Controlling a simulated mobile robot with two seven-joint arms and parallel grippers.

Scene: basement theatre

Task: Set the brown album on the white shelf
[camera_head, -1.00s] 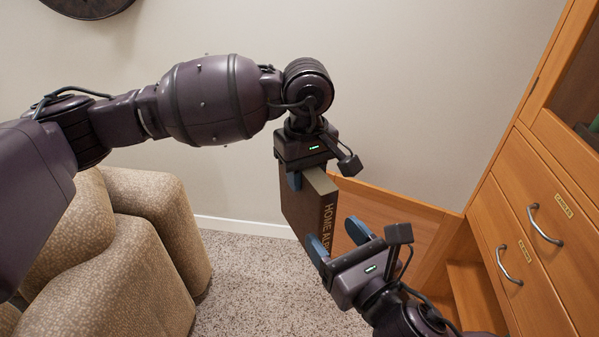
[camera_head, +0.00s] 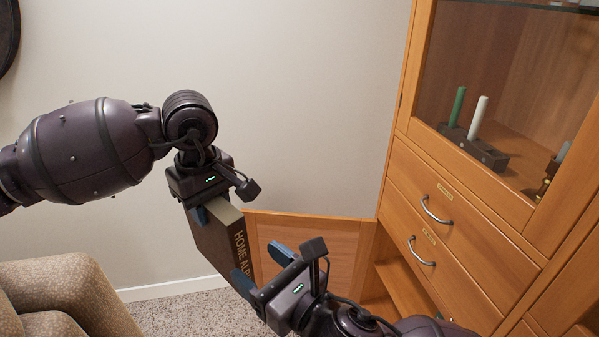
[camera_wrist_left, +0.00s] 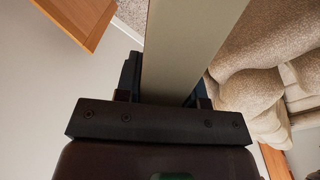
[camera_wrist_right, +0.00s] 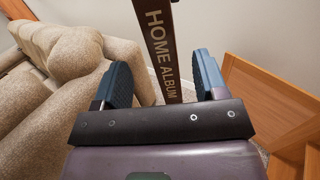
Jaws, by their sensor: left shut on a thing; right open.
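The brown album (camera_head: 222,243), its spine lettered "HOME ALBUM", hangs upright below my left gripper (camera_head: 212,207), which is shut on its top end. In the left wrist view the album's pale page edge (camera_wrist_left: 188,50) runs up from between the fingers. My right gripper (camera_head: 262,285) is open and empty, just right of and below the album. In the right wrist view the album's spine (camera_wrist_right: 160,45) lies ahead, beyond the two spread blue fingers (camera_wrist_right: 160,85). I see no white shelf in these views.
A wooden cabinet (camera_head: 450,235) with drawers and a glass-fronted case stands on the right, holding candles in a dark holder (camera_head: 473,148). A low wooden panel (camera_head: 325,245) stands behind the grippers. A beige armchair (camera_head: 65,295) is at lower left, with carpet (camera_head: 190,312) beside it.

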